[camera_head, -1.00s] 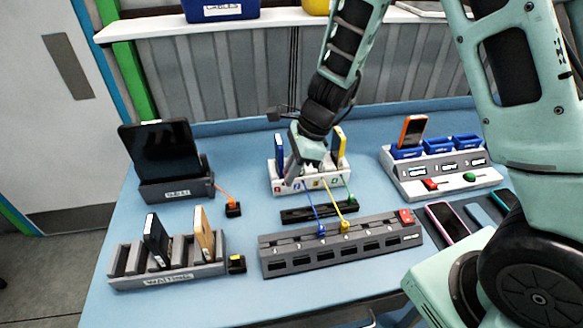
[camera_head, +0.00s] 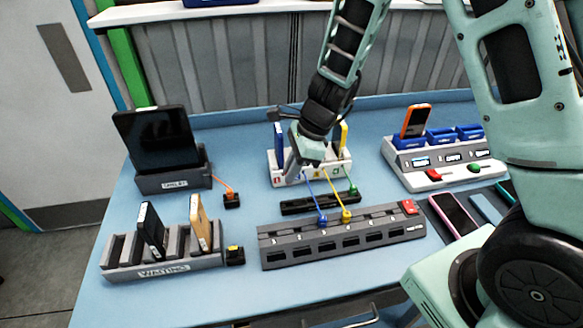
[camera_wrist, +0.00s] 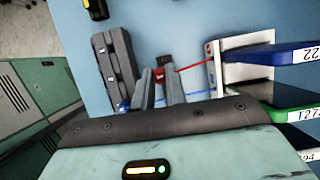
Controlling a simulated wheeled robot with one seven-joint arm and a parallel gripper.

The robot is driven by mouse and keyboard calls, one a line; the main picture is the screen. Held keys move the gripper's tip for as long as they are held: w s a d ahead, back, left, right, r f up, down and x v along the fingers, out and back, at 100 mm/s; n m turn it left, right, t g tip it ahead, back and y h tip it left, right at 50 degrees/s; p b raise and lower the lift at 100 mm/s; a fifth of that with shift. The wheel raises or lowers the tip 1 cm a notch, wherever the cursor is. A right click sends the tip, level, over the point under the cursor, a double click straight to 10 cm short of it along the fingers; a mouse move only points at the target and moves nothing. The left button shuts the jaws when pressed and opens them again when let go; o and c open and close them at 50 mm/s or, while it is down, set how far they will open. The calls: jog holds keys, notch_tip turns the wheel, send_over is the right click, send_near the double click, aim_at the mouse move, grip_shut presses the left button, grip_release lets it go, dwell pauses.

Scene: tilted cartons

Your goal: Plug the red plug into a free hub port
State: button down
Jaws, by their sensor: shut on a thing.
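The red plug (camera_wrist: 159,75) is between the two fingers of my gripper (camera_wrist: 160,82) in the wrist view, with a red cable running right to a white dock (camera_wrist: 213,62). My gripper is shut on it. In the head view my gripper (camera_head: 296,170) is low at the front of the white dock (camera_head: 312,180), and the red plug is not clearly visible there. The grey hub (camera_head: 340,256) lies nearer the camera, with a blue plug (camera_head: 322,219) and a yellow plug (camera_head: 347,216) in its middle ports. Ports on both sides of them look empty.
A black strip (camera_head: 300,208) with a green plug (camera_head: 353,191) lies between dock and hub. Blue and yellow cables cross it. A waiting rack (camera_head: 165,262), a tablet stand (camera_head: 172,181) and a grey-white station (camera_head: 440,172) stand around. Phones (camera_head: 453,214) lie right of the hub.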

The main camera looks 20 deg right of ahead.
jog(key=s+a+b, duration=0.1)
jog(key=s+b, duration=0.2)
jog(key=s, duration=0.6)
jog(key=shift+a, duration=0.4)
dwell(0.4)
jog(key=shift+s, duration=0.1)
dwell(0.4)
jog(key=shift+f+b, duration=2.55)
jog(key=shift+b, duration=0.05)
jog(key=shift+f+b, duration=0.65)
dwell(0.5)
jog(key=c, duration=0.9)
grip_release()
jog(key=shift+c, duration=0.2)
jog(key=shift+r, duration=0.15)
